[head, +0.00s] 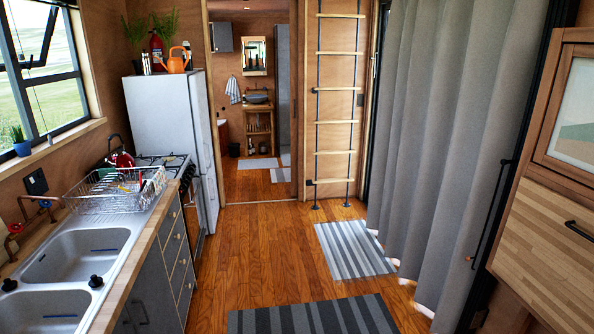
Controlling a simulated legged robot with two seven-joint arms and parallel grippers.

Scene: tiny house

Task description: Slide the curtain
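A long grey curtain (440,130) hangs in folds along the right side in the head view. It reaches from above the top of the picture down almost to the floor. Its far edge is near the ladder, and its near edge is beside a dark vertical frame with a long dark handle (491,215). Light shows under its lower hem. The rail at its top is out of view. Neither of my grippers shows in the head view.
A sink counter (140,233) with a dish rack (110,190), a stove and a white fridge (170,115) line the left. A wooden cabinet (550,205) stands at the near right. A ladder (335,110) stands at the back. The wooden floor between is clear, with striped rugs (352,250).

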